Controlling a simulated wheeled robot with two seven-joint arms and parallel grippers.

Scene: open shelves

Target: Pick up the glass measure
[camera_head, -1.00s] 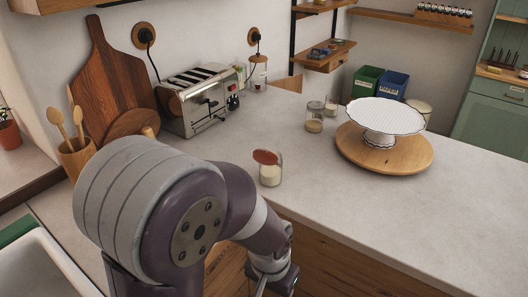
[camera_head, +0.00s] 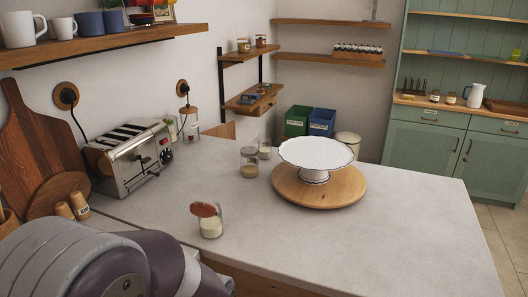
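I cannot tell for certain which thing is the glass measure. A clear glass vessel (camera_head: 211,227) with pale contents and a reddish top stands near the counter's front edge. Two more small glass vessels, one with tan contents (camera_head: 249,163) and one with pale contents (camera_head: 265,150), stand close together left of the cake stand. Another clear glass container (camera_head: 191,127) stands at the back by the wall, right of the toaster. Part of my arm fills the lower left corner. Neither gripper is in view.
The white cake stand (camera_head: 317,153) sits on a round wooden board (camera_head: 318,187). A toaster (camera_head: 129,155) and cutting board (camera_head: 38,137) stand at left. Shelves (camera_head: 110,43) hang above. A green cabinet (camera_head: 424,158) stands at far right. The counter's right front (camera_head: 400,240) is clear.

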